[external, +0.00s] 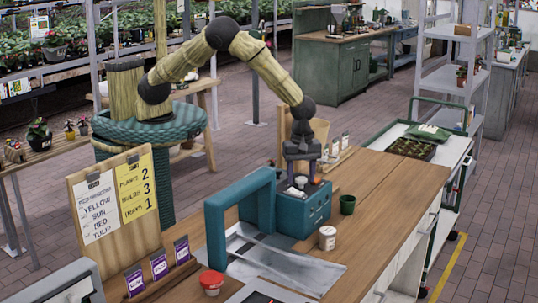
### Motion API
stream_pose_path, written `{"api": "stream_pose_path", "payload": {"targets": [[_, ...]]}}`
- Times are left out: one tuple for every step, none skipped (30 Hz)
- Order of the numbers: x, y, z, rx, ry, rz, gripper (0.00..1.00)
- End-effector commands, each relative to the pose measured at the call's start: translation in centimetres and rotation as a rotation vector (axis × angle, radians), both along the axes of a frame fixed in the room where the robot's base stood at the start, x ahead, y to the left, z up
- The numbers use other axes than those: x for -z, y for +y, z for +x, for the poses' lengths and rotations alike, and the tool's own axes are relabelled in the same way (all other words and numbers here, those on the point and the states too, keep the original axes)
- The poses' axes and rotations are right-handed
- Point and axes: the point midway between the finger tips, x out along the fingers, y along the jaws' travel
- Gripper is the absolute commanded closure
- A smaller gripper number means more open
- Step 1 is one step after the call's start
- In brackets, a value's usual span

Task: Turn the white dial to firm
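A teal machine (303,216) stands on the wooden workbench, with a teal arch-shaped frame (218,222) at its left. A small white dial (301,183) shows on top of the machine's box. My gripper (302,178) points down just above the box top, its fingers apart on either side of the dial. I cannot tell whether a finger touches the dial. The markings around the dial, including any firm label, are too small to read.
A clear and grey sheet (275,268) lies before the machine. A clipboard stand (115,215) is at left. The bench's right side (385,215) is clear.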

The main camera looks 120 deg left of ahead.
Motion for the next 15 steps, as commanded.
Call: {"api": "stream_pose_path", "payload": {"targets": [[-0.02, 0.01, 0.01, 0.0, 0.0, 0.0, 0.6], [-0.02, 0.01, 0.01, 0.0, 0.0, 0.0, 0.66], [-0.03, 0.01, 0.01, 0.0, 0.0, 0.0, 0.74], [-0.03, 0.01, 0.01, 0.0, 0.0, 0.0, 0.8], [-0.03, 0.01, 0.01, 0.0, 0.0, 0.0, 0.85], [-0.03, 0.01, 0.01, 0.0, 0.0, 0.0, 0.89], [-0.04, 0.01, 0.01, 0.0, 0.0, 0.0, 0.89], [-0.04, 0.01, 0.01, 0.0, 0.0, 0.0, 0.89], [-0.04, 0.01, 0.01, 0.001, 0.0, 0.0, 0.89], [-0.04, 0.01, 0.01, 0.002, 0.0, 0.0, 0.89], [-0.04, 0.01, 0.01, 0.004, 0.0, 0.0, 0.89], [-0.04, 0.01, 0.01, 0.007, 0.0, 0.0, 0.89], [-0.04, 0.01, 0.02, 0.011, 0.0, 0.0, 0.89], [-0.03, 0.01, 0.03, 0.015, -0.001, 0.001, 0.89], [-0.03, 0.01, 0.03, 0.023, -0.001, 0.001, 0.89]]}}
